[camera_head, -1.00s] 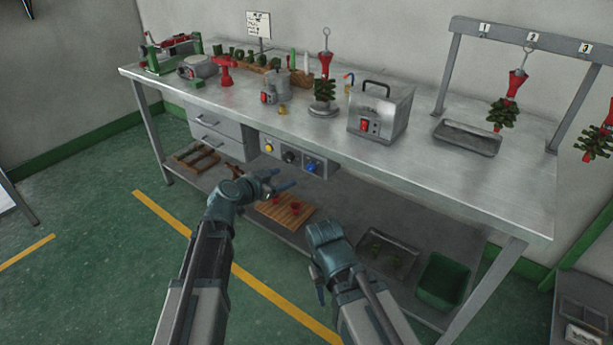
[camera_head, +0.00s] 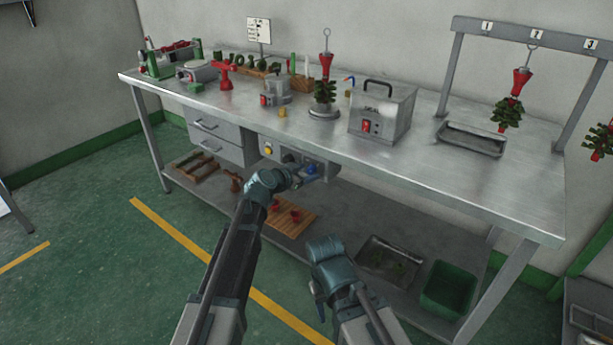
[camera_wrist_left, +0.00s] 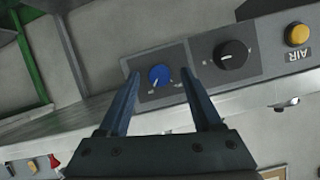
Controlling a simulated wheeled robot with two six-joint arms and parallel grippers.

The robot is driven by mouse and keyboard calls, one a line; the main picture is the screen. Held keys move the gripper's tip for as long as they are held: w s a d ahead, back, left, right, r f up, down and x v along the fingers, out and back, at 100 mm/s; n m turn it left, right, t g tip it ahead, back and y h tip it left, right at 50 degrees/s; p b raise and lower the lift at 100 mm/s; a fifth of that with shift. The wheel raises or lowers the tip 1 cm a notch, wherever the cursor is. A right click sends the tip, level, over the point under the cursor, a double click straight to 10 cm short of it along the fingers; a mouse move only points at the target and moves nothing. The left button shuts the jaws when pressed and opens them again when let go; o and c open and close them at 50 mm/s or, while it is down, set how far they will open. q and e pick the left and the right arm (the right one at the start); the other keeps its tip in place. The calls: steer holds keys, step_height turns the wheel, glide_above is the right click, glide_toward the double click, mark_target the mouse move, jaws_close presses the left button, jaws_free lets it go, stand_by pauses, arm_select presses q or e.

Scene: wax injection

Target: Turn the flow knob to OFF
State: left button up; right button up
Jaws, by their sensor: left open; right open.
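The control panel under the bench top carries a blue knob (camera_head: 311,169), a black knob (camera_head: 288,158) and a yellow button (camera_head: 268,150). In the left wrist view the blue knob (camera_wrist_left: 159,75) shows between my left gripper's (camera_wrist_left: 160,76) two open fingertips, its white pointer mark visible. The black knob (camera_wrist_left: 232,54) lies right of the fingers, and the yellow button (camera_wrist_left: 297,34) farther right, beside an AIR label. I cannot read which knob is for flow. In the head view my left gripper (camera_head: 308,178) is close to the blue knob; contact cannot be told. My right gripper (camera_head: 319,298) hangs low, clear of the bench.
The bench top edge (camera_head: 400,180) overhangs the panel. Drawers (camera_head: 215,140) are left of it. The lower shelf holds a wooden board (camera_head: 290,219), a metal tray (camera_head: 390,262) and a green bin (camera_head: 448,288). A grey wax machine (camera_head: 381,113) stands above.

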arm_select(q)
steer(key=shift+w+d, duration=0.15)
jaws_close()
stand_by(0.4)
